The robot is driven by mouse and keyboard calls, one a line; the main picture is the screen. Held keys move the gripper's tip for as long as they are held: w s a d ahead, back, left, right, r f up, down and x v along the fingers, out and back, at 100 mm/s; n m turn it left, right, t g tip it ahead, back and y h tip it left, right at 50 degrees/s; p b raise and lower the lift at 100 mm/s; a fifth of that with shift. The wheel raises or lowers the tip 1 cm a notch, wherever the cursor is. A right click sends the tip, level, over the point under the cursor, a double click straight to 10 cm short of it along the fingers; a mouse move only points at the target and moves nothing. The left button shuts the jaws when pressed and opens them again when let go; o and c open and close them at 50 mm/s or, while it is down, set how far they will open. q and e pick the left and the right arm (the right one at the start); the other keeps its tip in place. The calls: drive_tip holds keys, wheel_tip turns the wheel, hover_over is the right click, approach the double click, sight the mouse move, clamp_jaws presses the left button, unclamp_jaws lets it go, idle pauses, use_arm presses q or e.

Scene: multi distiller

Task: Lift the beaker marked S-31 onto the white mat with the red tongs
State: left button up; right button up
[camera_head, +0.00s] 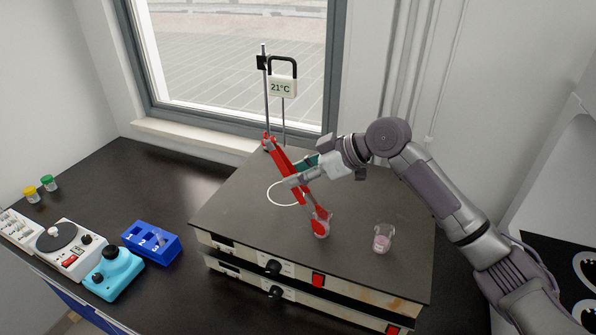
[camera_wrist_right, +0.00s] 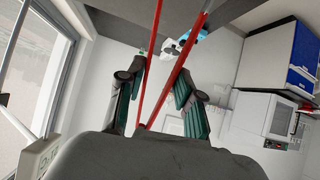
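The red tongs (camera_head: 309,197) are held by my right gripper (camera_head: 291,181) above the hotplate, slanting from upper left to a rounded lower end. In the wrist view, the two red legs of the tongs (camera_wrist_right: 151,75) spread apart between my right gripper's green-padded fingers (camera_wrist_right: 156,98). I cannot make out a white mat. My left gripper is out of view.
The dark hotplate (camera_head: 240,215) has a white ring (camera_head: 283,200) on it. A stand with a 21°C display (camera_head: 282,88) rises behind. A blue numbered rack (camera_head: 151,242), a cyan device (camera_head: 114,272) and a white device (camera_head: 68,250) stand at left. Dark bench between them is clear.

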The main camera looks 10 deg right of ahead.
drive_tip(key=shift+c, duration=0.2)
drive_tip(key=shift+r, duration=0.1)
clamp_jaws()
wheel_tip(320, 180, up, 12)
drive_tip(key=p, duration=1)
